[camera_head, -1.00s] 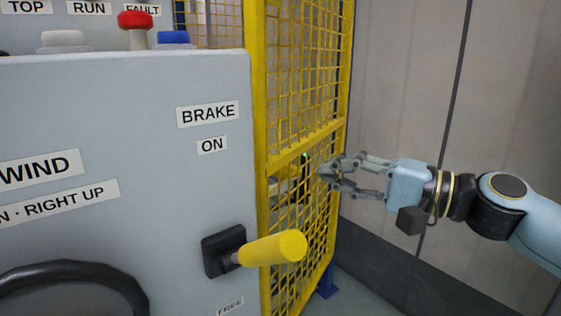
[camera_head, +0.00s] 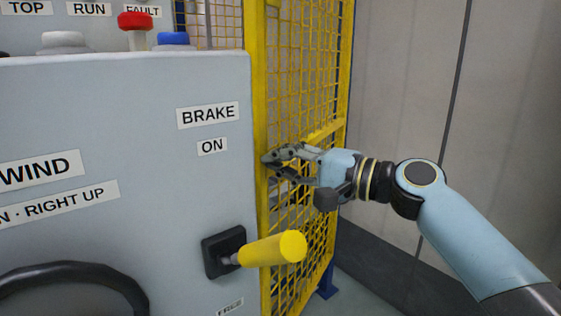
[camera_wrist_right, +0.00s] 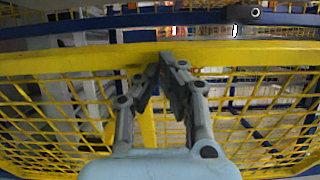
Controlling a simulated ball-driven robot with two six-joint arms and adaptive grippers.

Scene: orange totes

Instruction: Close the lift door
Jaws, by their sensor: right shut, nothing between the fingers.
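The lift door is a yellow mesh panel (camera_head: 328,132) in a yellow frame, standing beside the grey control cabinet in the head view. My right gripper (camera_head: 268,160) is in front of the mesh, with its fingertips near the frame post closest to the cabinet. In the right wrist view my right gripper (camera_wrist_right: 164,62) is shut and empty, its fingertips at a yellow bar (camera_wrist_right: 75,62) of the door. I cannot tell whether they touch it. My left gripper is not in view.
The grey cabinet (camera_head: 110,140) fills the left, with a yellow-handled brake lever (camera_head: 272,249) jutting out below my right gripper. A black curved handle (camera_head: 75,275) is at lower left. A plain wall (camera_head: 400,90) stands at right. Blue rails (camera_wrist_right: 90,27) show beyond the door.

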